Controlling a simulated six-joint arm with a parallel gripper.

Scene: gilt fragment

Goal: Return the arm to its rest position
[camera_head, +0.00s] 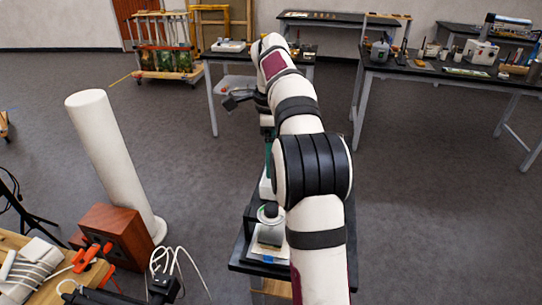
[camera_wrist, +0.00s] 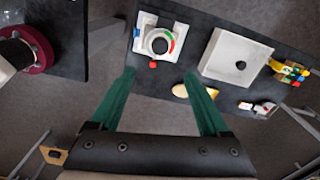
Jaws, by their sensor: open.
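My gripper (camera_wrist: 160,76) has two green fingers spread well apart in the wrist view, with nothing between them. They hang above the grey floor and the edge of a black table (camera_wrist: 140,88). A gold-coloured piece (camera_wrist: 180,90) lies by the right fingertip, which partly covers it. In the head view my arm reaches from the bottom edge up and away over a small black table (camera_head: 238,262). Only a bit of green finger (camera_head: 268,152) shows there, mostly hidden behind the arm.
The wrist view shows a white dial device (camera_wrist: 152,22), a white box with a black knob (camera_wrist: 222,70) and small coloured items (camera_wrist: 288,72). In the head view a jar (camera_head: 271,233) stands close beside my arm, and a white column (camera_head: 112,150) stands left. Floor at right is clear.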

